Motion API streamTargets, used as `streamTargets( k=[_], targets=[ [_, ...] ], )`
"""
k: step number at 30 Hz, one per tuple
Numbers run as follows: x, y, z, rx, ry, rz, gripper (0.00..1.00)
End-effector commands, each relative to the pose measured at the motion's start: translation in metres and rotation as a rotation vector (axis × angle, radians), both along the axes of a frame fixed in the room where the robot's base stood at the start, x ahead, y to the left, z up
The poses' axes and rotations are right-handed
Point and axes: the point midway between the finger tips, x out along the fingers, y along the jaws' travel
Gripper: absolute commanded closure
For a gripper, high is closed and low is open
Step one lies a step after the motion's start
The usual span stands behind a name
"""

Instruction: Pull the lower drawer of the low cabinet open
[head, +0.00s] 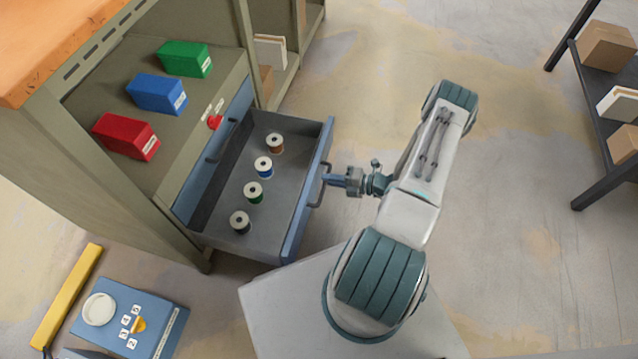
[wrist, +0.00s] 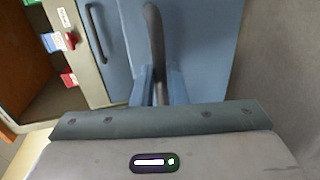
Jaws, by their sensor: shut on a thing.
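The low cabinet (head: 175,187) stands at the left with its lower drawer (head: 299,215) pulled well out, its inside in plain view. Several spools, among them a blue-banded one (head: 264,166) and a green-banded one (head: 253,192), stand in a row in it. My gripper (head: 325,181) is at the drawer's front, shut on the drawer handle (head: 317,190). In the wrist view the dark handle (wrist: 154,40) runs between my two blue fingers (wrist: 160,88). The upper drawer (head: 203,165), with its own handle, is closed.
Red (head: 126,136), blue (head: 157,94) and green (head: 184,58) boxes stand on the cabinet's shelf. A blue box with numbered labels (head: 130,318) and a yellow bar (head: 66,297) are at lower left. A dark rack (head: 590,90) stands far right. Floor beyond my arm is clear.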

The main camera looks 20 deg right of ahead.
Motion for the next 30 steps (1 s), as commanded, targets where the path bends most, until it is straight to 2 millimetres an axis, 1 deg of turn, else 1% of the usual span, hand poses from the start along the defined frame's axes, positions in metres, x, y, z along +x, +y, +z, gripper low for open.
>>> streamTargets(
  k=[1, 6, 18, 19, 20, 21, 30],
  targets=[
    [0.001, -0.004, -0.001, -0.001, 0.000, -0.002, 1.00],
    [0.001, -0.010, 0.000, -0.001, 0.000, 0.000, 1.00],
    [0.001, -0.012, 0.000, 0.000, 0.000, 0.000, 1.00],
    [0.001, -0.012, 0.000, 0.000, 0.000, 0.000, 0.79],
    [0.001, -0.012, 0.000, 0.000, 0.000, 0.000, 0.71],
    [0.001, -0.012, 0.000, 0.000, 0.000, 0.000, 0.66],
    [-0.001, -0.015, 0.001, 0.000, 0.000, -0.003, 0.66]
  ],
)
